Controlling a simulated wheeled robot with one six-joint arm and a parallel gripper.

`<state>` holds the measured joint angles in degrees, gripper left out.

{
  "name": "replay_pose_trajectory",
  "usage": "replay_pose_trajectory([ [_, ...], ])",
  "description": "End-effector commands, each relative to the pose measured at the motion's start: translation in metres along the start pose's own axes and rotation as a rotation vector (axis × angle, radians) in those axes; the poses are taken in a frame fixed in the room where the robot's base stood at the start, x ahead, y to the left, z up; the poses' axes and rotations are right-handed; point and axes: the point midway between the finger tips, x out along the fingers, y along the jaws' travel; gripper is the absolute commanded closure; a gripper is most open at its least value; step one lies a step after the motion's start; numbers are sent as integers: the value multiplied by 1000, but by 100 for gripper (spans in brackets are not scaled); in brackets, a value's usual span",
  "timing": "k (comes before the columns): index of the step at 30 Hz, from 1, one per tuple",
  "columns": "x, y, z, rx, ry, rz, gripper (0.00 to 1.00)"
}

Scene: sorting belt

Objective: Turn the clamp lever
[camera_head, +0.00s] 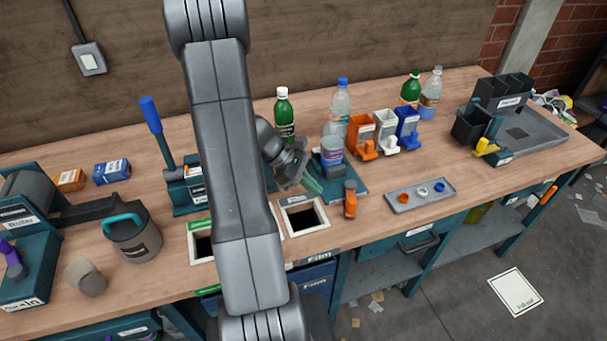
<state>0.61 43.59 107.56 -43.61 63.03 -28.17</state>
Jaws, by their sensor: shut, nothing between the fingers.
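My gripper (298,174) is shut and points down to the right, low over the bench behind the two square openings. A teal fixture (350,185) stands just right of it and holds an upright clear container (332,158) with a purple-grey label. A short green bar (313,186) sticks out at the fixture's left front, at my fingertips. It looks like the clamp lever, but I cannot tell for certain. I cannot tell whether my fingers touch it. My arm hides part of the bench to the left.
Behind are a green bottle (284,113), a clear bottle (341,100) and orange, white and blue dispensers (384,130). A grey tray (420,194) lies right. A blue-handled lever (150,115) rises left of my arm.

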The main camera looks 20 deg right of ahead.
Motion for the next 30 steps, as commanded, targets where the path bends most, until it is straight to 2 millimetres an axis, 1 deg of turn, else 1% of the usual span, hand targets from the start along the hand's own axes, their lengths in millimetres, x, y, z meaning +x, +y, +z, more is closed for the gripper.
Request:
replay_pose_trajectory([
  [1,12,-2,1,-2,-1,-7,100],
  [4,34,-2,1,-2,-1,-6,100],
  [5,39,-2,2,0,0,-7,100],
  [6,41,-1,9,2,1,-4,100],
  [9,50,-1,18,1,1,-4,100],
  [15,61,-1,27,1,1,-1,100],
  [27,62,0,28,0,2,0,100],
  [30,66,-1,30,2,2,-1,100],
])
